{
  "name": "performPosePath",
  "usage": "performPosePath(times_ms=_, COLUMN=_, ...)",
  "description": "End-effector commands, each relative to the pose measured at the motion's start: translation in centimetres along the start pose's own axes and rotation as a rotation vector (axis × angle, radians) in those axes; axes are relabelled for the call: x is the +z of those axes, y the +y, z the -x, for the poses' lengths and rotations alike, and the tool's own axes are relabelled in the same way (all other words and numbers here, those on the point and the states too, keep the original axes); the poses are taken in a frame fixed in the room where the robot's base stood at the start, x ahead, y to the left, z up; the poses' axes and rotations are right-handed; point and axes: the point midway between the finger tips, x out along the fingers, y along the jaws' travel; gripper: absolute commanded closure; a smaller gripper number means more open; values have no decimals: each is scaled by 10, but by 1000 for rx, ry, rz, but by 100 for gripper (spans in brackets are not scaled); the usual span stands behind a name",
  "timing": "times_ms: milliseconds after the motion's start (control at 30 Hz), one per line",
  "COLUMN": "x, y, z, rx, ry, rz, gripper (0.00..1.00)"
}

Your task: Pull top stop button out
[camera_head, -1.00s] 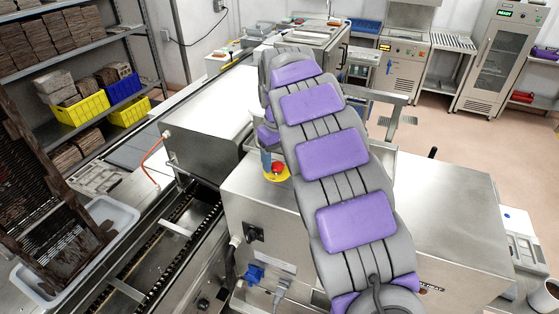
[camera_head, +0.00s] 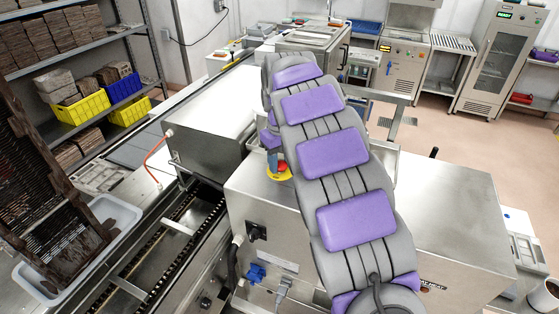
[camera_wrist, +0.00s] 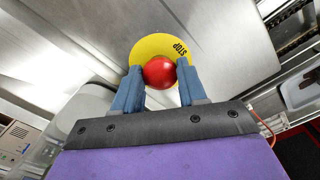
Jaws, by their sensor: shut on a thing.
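The red stop button (camera_wrist: 159,72) sits on a yellow disc (camera_wrist: 150,45) marked STOP in the wrist view. My gripper (camera_wrist: 160,82) has its two blue fingers on either side of the red button, shut on it. In the head view the red button (camera_head: 283,166) and the yellow disc (camera_head: 279,178) show in part on the top of a steel cabinet (camera_head: 253,190). One blue finger of my gripper (camera_head: 273,160) shows beside the button, and my purple and grey arm hides the rest.
A conveyor (camera_head: 150,270) runs along the left of the cabinet. A white tray (camera_head: 122,215) with a dark rack (camera_head: 45,215) stands at the left. Shelves with yellow bins (camera_head: 80,108) are behind it. A white mug (camera_head: 545,294) stands at the lower right.

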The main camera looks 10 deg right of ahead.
Motion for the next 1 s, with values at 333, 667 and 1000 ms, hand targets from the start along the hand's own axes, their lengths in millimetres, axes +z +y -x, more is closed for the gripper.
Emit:
performPosePath(times_ms=333, x=-3, y=-2, z=1, rx=-2, ry=7, rz=4, gripper=100)
performPosePath(times_ms=667, x=-3, y=-2, z=12, rx=-2, ry=8, rz=4, gripper=100)
performPosePath(times_ms=1000, x=-2, y=-2, z=12, rx=-1, ry=8, rz=3, gripper=36)
